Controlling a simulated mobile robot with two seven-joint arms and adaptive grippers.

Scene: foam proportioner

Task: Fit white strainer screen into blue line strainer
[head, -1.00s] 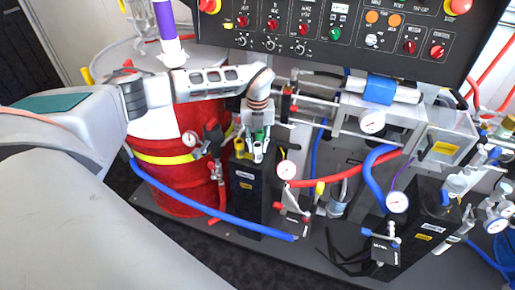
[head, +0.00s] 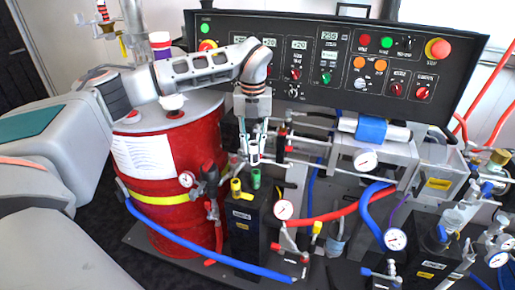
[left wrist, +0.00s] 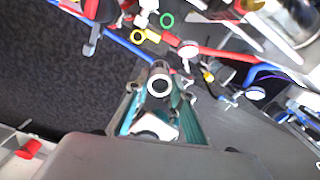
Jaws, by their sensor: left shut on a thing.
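My left gripper (head: 255,152) points down above a black box with a yellow and a green fitting. It is shut on a small pale cylinder with an open round end, which looks like the white strainer screen (left wrist: 159,78); in the left wrist view it sits between the teal fingers (left wrist: 160,112). In the head view the fingers largely hide it. I cannot tell for sure which part is the blue line strainer; a blue sleeve (head: 371,129) lies around a horizontal white pipe to the right of the gripper. My right gripper is not in view.
The black box (head: 250,232) stands just below the gripper, with its green fitting (head: 255,178) close under it. A red drum (head: 160,200) is to the left. A control panel (head: 340,62) rises behind. Red and blue hoses and gauges crowd the right.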

